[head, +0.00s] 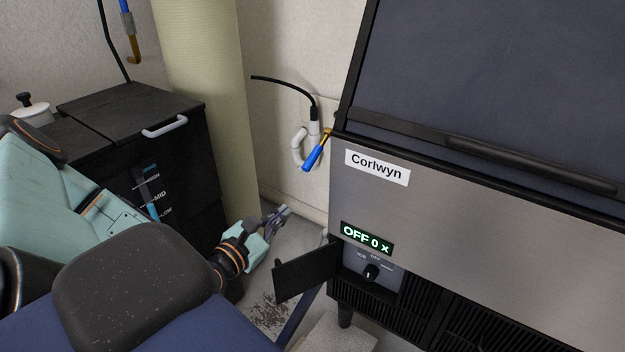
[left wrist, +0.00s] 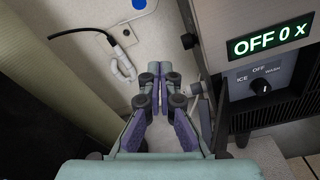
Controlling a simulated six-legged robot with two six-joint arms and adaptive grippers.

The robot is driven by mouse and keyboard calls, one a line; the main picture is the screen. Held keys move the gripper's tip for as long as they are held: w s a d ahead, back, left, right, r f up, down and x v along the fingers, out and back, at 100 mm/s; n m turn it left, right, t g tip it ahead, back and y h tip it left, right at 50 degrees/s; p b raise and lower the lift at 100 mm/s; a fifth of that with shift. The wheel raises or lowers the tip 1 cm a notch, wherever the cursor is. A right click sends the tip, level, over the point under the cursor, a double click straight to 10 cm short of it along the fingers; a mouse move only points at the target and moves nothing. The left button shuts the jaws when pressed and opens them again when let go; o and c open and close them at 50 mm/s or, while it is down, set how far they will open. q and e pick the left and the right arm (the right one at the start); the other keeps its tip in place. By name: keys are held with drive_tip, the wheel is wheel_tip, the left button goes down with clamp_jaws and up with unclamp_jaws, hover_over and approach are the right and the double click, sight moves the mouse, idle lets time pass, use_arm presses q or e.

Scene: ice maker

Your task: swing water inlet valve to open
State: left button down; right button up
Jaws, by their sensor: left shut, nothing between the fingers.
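The water inlet valve has a blue lever (head: 315,157) with a brass-coloured end, beside the upper left edge of the ice maker. The lever slants down to the left in the head view. A blue piece, likely the same lever, shows at the top edge of the left wrist view (left wrist: 139,4). A white pipe (head: 298,148) hangs by the wall behind it. My left gripper (head: 286,211) is shut and empty, below the lever and apart from it; its purple-grey fingers fill the middle of the left wrist view (left wrist: 160,74). My right gripper is not in view.
The ice maker (head: 480,215) stands at right, its display reading OFF 0 x. Its small black door (head: 306,270) is open near my left gripper, beside the knob (head: 371,272). A beige column (head: 205,95) and black cabinet (head: 130,115) stand at left.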

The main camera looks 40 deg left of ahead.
use_arm(q)
drive_tip(key=w+a+n+b, duration=0.3)
drive_tip(key=w+b, duration=0.2)
drive_tip(key=w, duration=0.4)
drive_tip(key=shift+s+d+r+p, duration=0.15)
drive_tip(key=shift+d+r+p, duration=0.1)
drive_tip(key=shift+r+p, duration=0.35)
drive_tip(key=shift+s+d+r+p, duration=0.1)
drive_tip(key=shift+d+r+p, duration=0.2)
drive_tip(key=shift+r, duration=0.4)
drive_tip(key=shift+s+d+r+p, duration=0.15)
drive_tip(key=shift+r+p, duration=0.4)
drive_tip(key=shift+r, duration=0.1)
